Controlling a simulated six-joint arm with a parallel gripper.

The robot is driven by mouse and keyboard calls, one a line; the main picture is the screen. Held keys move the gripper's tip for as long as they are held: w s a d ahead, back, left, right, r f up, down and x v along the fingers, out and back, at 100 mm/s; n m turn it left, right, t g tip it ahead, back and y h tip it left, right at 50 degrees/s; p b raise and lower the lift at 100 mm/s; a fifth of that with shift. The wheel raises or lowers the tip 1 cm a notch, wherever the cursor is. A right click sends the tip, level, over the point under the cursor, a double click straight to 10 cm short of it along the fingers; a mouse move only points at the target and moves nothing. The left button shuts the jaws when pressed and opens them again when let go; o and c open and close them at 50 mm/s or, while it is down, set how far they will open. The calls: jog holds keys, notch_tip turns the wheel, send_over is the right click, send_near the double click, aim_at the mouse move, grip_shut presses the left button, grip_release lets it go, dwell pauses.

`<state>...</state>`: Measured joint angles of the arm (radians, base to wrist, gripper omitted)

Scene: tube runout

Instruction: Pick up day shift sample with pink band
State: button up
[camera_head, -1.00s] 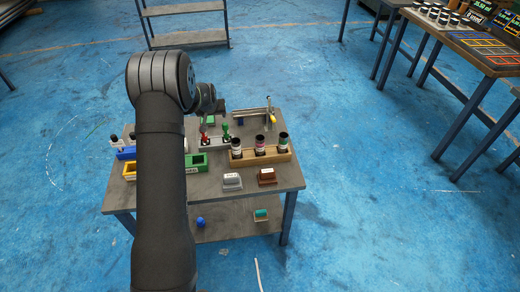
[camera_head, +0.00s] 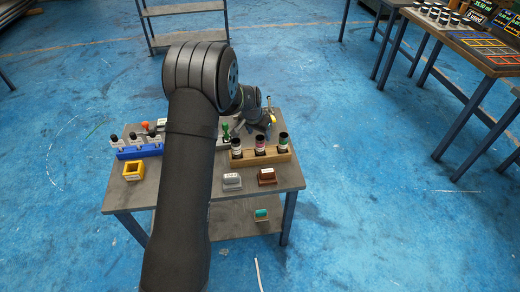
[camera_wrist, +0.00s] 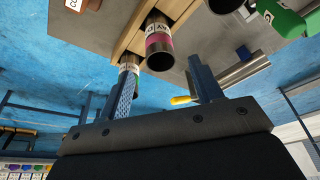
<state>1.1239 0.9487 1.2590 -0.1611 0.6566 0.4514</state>
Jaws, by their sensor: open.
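The tube with the pink band (camera_head: 260,146) stands in the middle of a wooden rack (camera_head: 266,159), between a dark-capped tube (camera_head: 236,148) on the left and a green-banded tube (camera_head: 283,143) on the right. In the wrist view the pink-banded tube (camera_wrist: 158,43) lies ahead, between the lines of my two fingers. My gripper (camera_wrist: 162,66) is open and empty. Its left finger partly covers the green-banded tube (camera_wrist: 130,70). In the head view my wrist hangs over the table behind the rack; its fingers are hard to make out there.
A blue rack with several tubes (camera_head: 138,152) and a yellow box (camera_head: 133,171) stand on the left. A grey block (camera_head: 232,181) and a brown block (camera_head: 267,176) lie in front of the rack. A green-topped item (camera_head: 226,131) stands behind it. My arm hides the table's middle left.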

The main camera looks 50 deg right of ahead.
aim_at(261, 143)
jog(key=shift+x, duration=3.8)
jog(key=shift+a, duration=0.15)
jog(key=c, duration=1.2)
jog(key=shift+o, duration=0.2)
jog(key=s+a+r, duration=0.1)
jog(key=s+r, duration=1)
jog(key=r, duration=0.2)
jog(key=shift+s+r, duration=0.3)
jog(key=shift+r, duration=0.05)
jog(key=shift+a, duration=0.1)
